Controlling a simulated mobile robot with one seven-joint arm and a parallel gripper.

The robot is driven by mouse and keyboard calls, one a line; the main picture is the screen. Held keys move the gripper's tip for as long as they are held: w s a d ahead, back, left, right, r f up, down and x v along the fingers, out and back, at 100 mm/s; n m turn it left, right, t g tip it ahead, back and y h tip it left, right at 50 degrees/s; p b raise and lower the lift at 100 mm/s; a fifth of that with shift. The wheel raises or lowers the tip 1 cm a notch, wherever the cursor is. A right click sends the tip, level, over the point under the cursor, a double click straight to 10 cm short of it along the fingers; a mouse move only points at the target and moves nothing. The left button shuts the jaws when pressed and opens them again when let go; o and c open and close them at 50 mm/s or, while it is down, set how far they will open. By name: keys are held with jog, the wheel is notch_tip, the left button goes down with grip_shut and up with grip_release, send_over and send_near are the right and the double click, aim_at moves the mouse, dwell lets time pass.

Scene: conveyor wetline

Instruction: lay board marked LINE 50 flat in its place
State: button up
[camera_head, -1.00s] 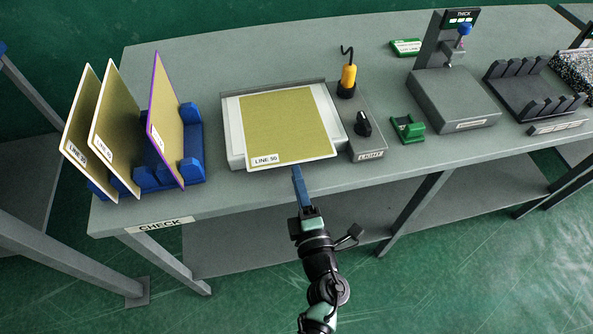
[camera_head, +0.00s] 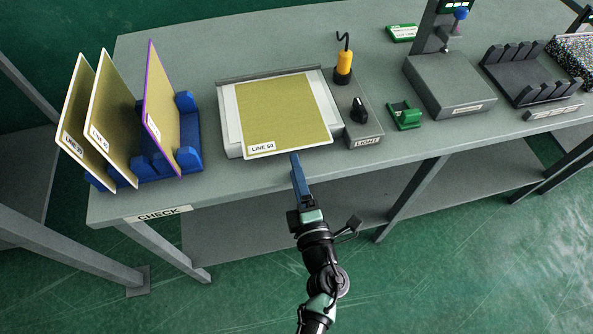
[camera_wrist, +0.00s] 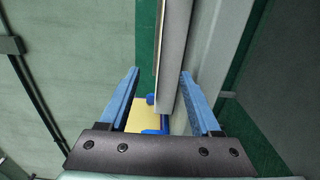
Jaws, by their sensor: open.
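The yellow board marked LINE 50 (camera_head: 285,112) lies flat on the white light plate (camera_head: 231,125) on the table. Its front edge reaches slightly past the plate's front. My gripper (camera_head: 296,158) is just in front of the board's front edge, apart from it as far as the head view shows. In the wrist view the two blue fingers of my gripper (camera_wrist: 160,85) are spread, with a thin edge between them and nothing gripped. Whether that edge is the board's or the table's is hard to tell.
A blue rack (camera_head: 190,145) at the left holds upright yellow boards. Right of the plate are a LIGHT box (camera_head: 364,132) with a black knob, a yellow-handled tool (camera_head: 343,72), a green holder (camera_head: 405,117) and a grey thickness gauge (camera_head: 448,88). The floor in front is clear.

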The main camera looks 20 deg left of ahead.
jog(key=v, duration=1.2)
jog(key=shift+s+d+b, duration=0.25)
jog(key=shift+s+b, duration=0.05)
jog(key=shift+b, duration=0.05)
jog(key=w+d+r+m+t+h, duration=0.3)
jog(key=w+r+m+t, duration=0.1)
jog(key=r, duration=0.8)
jog(key=w+d+r+m+t+h, duration=0.3)
jog(key=w+r+m, duration=0.15)
jog(key=r, duration=0.75)
jog(key=w+d+r+m+t+h, duration=0.4)
jog(key=r+m, duration=0.1)
jog(key=r, duration=0.7)
jog(key=s+a+r+m, duration=0.1)
jog(key=s+r+m, duration=0.2)
jog(key=r, duration=0.5)
jog(key=s+a+r+m+t, duration=0.1)
jog(key=s+a+r+m, duration=0.1)
jog(key=r, duration=0.6)
jog(key=s+a+r+m, duration=0.1)
jog(key=s+r+m, duration=0.3)
jog(key=r+m, duration=0.2)
notch_tip(320, 180, up, 3)
jog(key=shift+s+a+f, duration=0.1)
jog(key=shift+s+a, duration=0.1)
jog(key=shift+s, duration=0.1)
